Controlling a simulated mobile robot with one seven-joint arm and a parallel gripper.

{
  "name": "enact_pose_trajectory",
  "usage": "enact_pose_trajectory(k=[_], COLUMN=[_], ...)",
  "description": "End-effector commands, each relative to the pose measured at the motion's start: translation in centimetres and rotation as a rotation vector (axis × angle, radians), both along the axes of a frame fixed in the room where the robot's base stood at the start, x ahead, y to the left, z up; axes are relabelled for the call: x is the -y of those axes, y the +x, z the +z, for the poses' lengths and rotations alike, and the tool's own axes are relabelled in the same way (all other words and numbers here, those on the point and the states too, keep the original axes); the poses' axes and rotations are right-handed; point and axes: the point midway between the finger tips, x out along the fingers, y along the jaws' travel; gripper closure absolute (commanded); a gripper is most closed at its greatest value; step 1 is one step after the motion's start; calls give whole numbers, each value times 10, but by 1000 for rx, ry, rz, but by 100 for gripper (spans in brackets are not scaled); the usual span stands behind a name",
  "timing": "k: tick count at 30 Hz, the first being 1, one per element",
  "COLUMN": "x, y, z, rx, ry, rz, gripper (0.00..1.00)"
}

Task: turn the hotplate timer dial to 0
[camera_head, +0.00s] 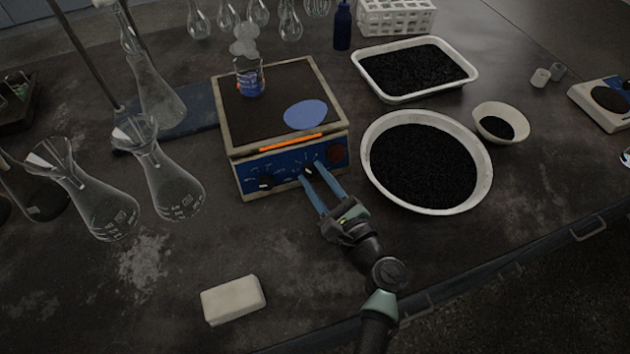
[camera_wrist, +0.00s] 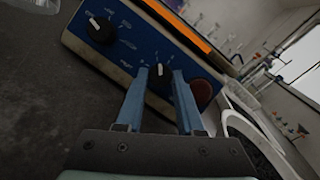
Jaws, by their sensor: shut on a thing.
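The hotplate (camera_head: 268,103) stands on the bench with its blue front panel facing me. Its panel carries two black dials with white pointer marks and a dark red round button (camera_head: 337,153) at the right. My gripper (camera_head: 315,175) is shut on the right-hand dial (camera_wrist: 160,74), its two blue fingers on either side of it. The left dial (camera_head: 265,182) is free; it also shows in the wrist view (camera_wrist: 100,29). The held dial's white mark points roughly upward in the wrist view. The printed scale numbers are too small to read.
A steaming beaker (camera_head: 250,78) with blue liquid and a blue disc (camera_head: 306,115) sit on the plate. A wide bowl of black grains (camera_head: 478,196) stands close at the right. Glass flasks (camera_head: 171,188) stand at the left. A white block (camera_head: 232,299) lies at the front.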

Motion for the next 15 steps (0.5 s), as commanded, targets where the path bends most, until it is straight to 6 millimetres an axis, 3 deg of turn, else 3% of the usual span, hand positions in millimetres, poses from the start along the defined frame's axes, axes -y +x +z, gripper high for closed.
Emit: enact_pose_trajectory(k=[15], x=[4], y=[2], z=[2], rx=[140], ry=[-432], rz=[178], gripper=[100])
